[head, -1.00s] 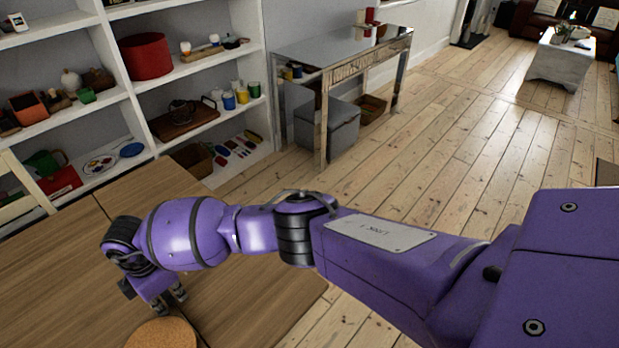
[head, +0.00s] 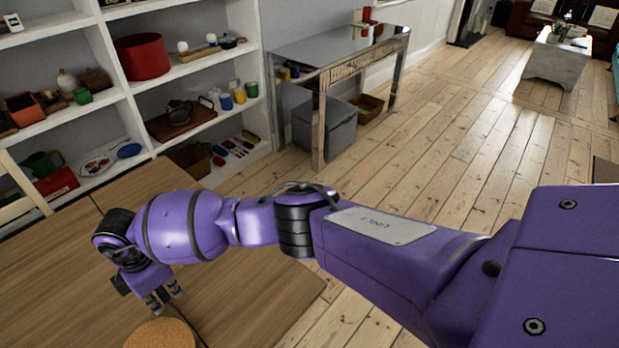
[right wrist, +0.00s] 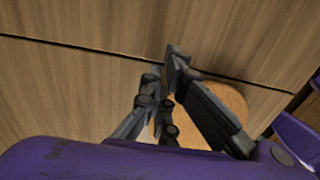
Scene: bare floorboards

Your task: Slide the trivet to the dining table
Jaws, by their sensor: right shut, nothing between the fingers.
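The trivet is a round tan cork disc (head: 161,335) on the wooden dining table (head: 60,275), cut off by the bottom edge of the head view. It also shows in the right wrist view (right wrist: 232,100), partly hidden behind the gripper fingers. My right gripper (head: 165,299) is shut and empty, pointing down just beyond the trivet in the head view. Its fingers (right wrist: 168,75) overlap the trivet's left side in the right wrist view; I cannot tell whether they touch it. My left gripper is not in view.
A white shelf unit (head: 140,100) with pots and cups stands behind the table. A chair (head: 22,190) is at the left table edge. A mirrored side table (head: 335,48) stands against the wall, and bare floorboards (head: 450,150) lie open to the right.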

